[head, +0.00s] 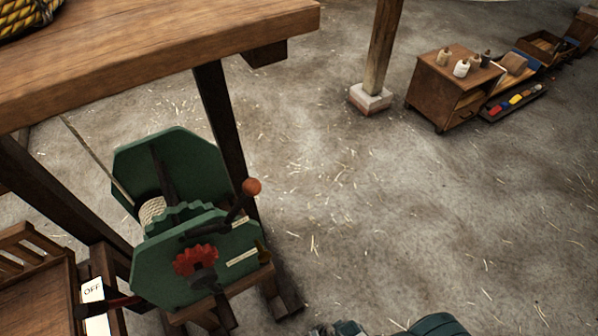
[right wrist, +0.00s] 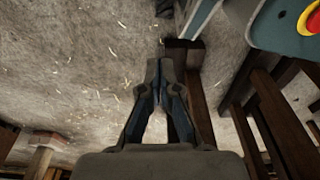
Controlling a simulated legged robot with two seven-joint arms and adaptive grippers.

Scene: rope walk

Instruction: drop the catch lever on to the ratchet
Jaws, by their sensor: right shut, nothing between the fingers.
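The green winch (head: 185,170) stands below the bench, with rope wound on its drum (head: 152,212). A red toothed wheel (head: 195,261) is on its near side plate, and a green toothed wheel (head: 180,217) shows between the plates. I cannot tell for certain which is the ratchet. A dark lever with an orange-red ball knob (head: 252,187), which looks like the catch lever, is tilted up to the right. My right gripper (right wrist: 160,66) is shut and empty in the right wrist view, above the floor and apart from the lever. My left gripper is not in view.
A thick wooden bench top (head: 150,55) overhangs the winch at upper left. An OFF sign (head: 93,291) and a dark-red handle (head: 120,304) are at lower left. A small cabinet (head: 440,92) stands far right. The floor (head: 400,210) right of the winch is clear.

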